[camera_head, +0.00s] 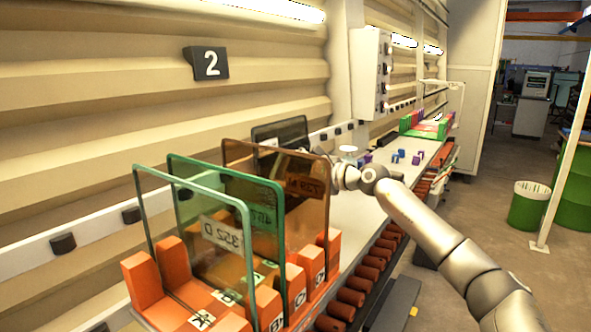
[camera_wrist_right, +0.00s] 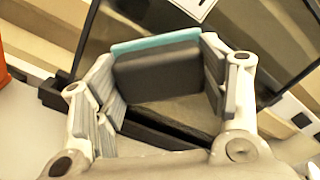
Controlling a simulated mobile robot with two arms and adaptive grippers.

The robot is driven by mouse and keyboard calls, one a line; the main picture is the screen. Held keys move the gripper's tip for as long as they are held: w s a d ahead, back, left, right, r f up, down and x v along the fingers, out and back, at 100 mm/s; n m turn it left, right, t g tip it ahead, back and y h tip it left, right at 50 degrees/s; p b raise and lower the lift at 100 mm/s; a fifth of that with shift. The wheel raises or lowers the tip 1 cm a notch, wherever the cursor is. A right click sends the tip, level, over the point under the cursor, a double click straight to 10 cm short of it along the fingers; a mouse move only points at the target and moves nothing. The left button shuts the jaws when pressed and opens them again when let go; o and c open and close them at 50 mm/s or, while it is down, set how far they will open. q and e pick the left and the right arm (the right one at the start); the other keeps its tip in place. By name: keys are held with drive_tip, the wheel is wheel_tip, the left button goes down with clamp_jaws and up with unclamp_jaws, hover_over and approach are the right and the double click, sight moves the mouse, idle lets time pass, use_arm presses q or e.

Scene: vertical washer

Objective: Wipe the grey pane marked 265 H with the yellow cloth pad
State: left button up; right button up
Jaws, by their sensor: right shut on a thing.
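The grey pane (camera_head: 283,132) stands upright behind the amber pane in the head view, mostly hidden by it. In the right wrist view the dark pane (camera_wrist_right: 268,50) stands just beyond my fingers, with a white label partly cut off at the top; its mark is not readable. My right gripper (camera_wrist_right: 165,82) is shut on a dark grey block with a teal edge (camera_wrist_right: 158,72), held in front of the pane. No yellow face shows on it, and I cannot tell whether it touches the pane. In the head view the fingertips are largely hidden behind the amber pane. My left gripper is out of view.
A clear pane marked 352 D (camera_head: 220,234), a green pane (camera_head: 262,200) and an amber pane (camera_head: 305,188) stand in an orange rack (camera_head: 165,312) close to my right gripper. Small blue and purple blocks (camera_head: 400,155) lie farther along the bench. A green bin (camera_head: 527,208) stands on the floor.

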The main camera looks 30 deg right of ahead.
drive_tip(key=shift+a+f, duration=0.1)
drive_tip(key=shift+a, duration=0.05)
drive_tip(key=shift+b+v, duration=1.85)
drive_tip(key=shift+v, duration=1)
drive_tip(key=b+v, duration=0.2)
drive_tip(key=v, duration=0.1)
